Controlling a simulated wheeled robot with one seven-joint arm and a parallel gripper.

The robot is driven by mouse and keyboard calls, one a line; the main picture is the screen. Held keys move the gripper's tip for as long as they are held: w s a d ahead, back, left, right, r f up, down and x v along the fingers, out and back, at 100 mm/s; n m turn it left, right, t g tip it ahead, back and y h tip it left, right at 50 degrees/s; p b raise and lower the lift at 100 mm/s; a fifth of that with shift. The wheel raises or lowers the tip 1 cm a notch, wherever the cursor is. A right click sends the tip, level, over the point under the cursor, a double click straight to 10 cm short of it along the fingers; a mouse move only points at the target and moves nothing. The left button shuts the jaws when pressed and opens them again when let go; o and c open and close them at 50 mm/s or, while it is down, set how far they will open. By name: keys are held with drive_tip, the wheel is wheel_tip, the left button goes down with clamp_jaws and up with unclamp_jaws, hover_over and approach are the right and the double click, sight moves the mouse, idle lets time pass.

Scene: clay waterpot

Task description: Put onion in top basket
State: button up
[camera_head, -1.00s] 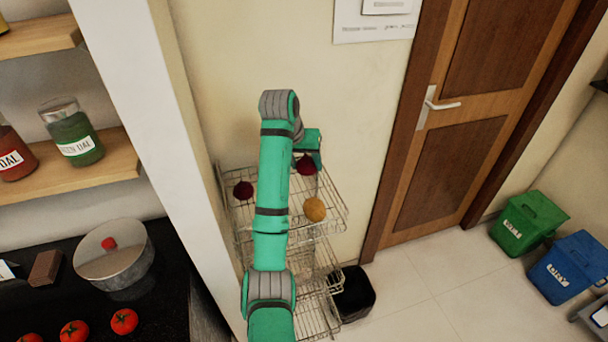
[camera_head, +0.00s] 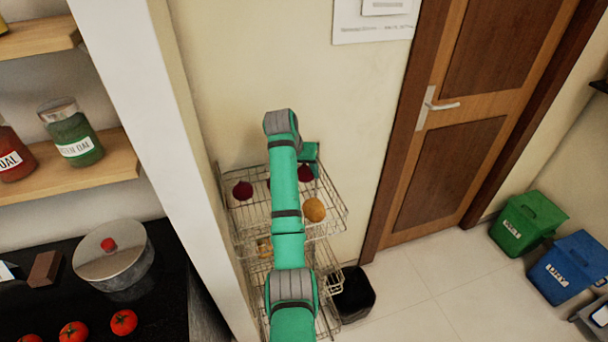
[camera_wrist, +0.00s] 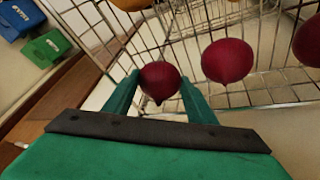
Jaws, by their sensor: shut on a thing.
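My gripper (camera_wrist: 160,84) is shut on a dark red onion (camera_wrist: 160,78), which sits between the two teal fingers in the wrist view. In the head view, this held onion (camera_head: 307,174) is low at the back right of the top basket (camera_head: 338,196) of a wire rack. I cannot tell whether it touches the basket's floor. Another red onion (camera_head: 243,190) lies at the left of that basket. The wrist view shows two other onions beside the held one, a near one (camera_wrist: 228,60) and one cut by the right edge (camera_wrist: 308,42).
A round tan-brown item (camera_head: 314,210) lies at the top basket's front right. Lower baskets are partly hidden by my arm. A black bin (camera_head: 354,296) stands beside the rack. A white pillar (camera_head: 135,110) is to the left, a wooden door (camera_head: 450,130) to the right.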

drive_tip(key=shift+f, duration=0.7)
drive_tip(key=o, duration=0.8)
drive_tip(key=shift+f, duration=0.15)
drive_tip(key=v, duration=1.2)
drive_tip(key=shift+a, duration=0.1)
